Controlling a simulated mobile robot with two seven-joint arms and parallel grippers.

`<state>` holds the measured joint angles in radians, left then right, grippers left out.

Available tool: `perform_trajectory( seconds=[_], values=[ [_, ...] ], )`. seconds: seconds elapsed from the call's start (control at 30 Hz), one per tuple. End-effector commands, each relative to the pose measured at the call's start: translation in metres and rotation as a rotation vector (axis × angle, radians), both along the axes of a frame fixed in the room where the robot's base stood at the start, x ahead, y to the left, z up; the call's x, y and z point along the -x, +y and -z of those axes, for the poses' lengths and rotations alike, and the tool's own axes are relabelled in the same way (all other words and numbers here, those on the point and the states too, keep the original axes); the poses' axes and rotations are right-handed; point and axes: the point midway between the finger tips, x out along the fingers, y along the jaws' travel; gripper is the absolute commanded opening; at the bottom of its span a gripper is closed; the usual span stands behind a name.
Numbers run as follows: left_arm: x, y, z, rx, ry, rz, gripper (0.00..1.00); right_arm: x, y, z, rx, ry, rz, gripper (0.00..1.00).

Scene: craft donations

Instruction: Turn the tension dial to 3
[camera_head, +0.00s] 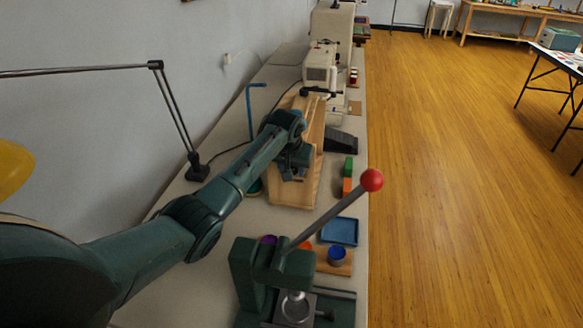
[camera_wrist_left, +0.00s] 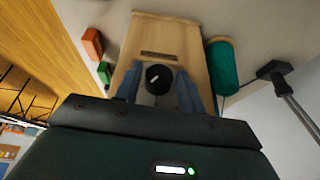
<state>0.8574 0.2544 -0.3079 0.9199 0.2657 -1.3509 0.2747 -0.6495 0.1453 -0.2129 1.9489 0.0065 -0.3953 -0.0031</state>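The tension dial (camera_wrist_left: 157,79) is a round black knob with a pale pointer line, on a wooden board (camera_wrist_left: 172,34) that also shows in the head view (camera_head: 292,194). A dark label strip lies beside the dial; I cannot read its numbers. My left gripper (camera_head: 293,168) is over the board. In the left wrist view its two blue-grey fingers (camera_wrist_left: 160,88) stand on either side of the dial, with a small gap seeming to show at each side. In the head view the gripper hides the dial. My right gripper is not in view.
A green press (camera_head: 258,268) with a red-knobbed lever (camera_head: 372,180) stands in front. A blue tray (camera_head: 340,231) and green and orange blocks (camera_head: 348,168) lie right of the board. A sewing machine (camera_head: 319,68) stands behind; a lamp (camera_head: 197,168) is at left.

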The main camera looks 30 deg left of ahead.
Motion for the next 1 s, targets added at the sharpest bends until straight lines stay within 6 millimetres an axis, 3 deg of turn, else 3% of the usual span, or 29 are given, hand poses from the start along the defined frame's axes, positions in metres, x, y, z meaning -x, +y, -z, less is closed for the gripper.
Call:
perform_trajectory(
  seconds=[0.37,0.67,1.0],
  values=[
    [0.0001,-0.0001,-0.0001,0.0,0.0,0.0,0.09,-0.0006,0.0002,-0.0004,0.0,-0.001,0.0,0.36],
    [-0.0003,-0.002,-0.0001,-0.045,0.012,0.001,0.09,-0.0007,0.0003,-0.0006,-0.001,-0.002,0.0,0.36],
    [-0.0015,-0.0061,0.0005,-0.261,0.068,0.003,0.09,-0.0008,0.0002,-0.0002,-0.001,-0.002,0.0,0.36]
  ],
)
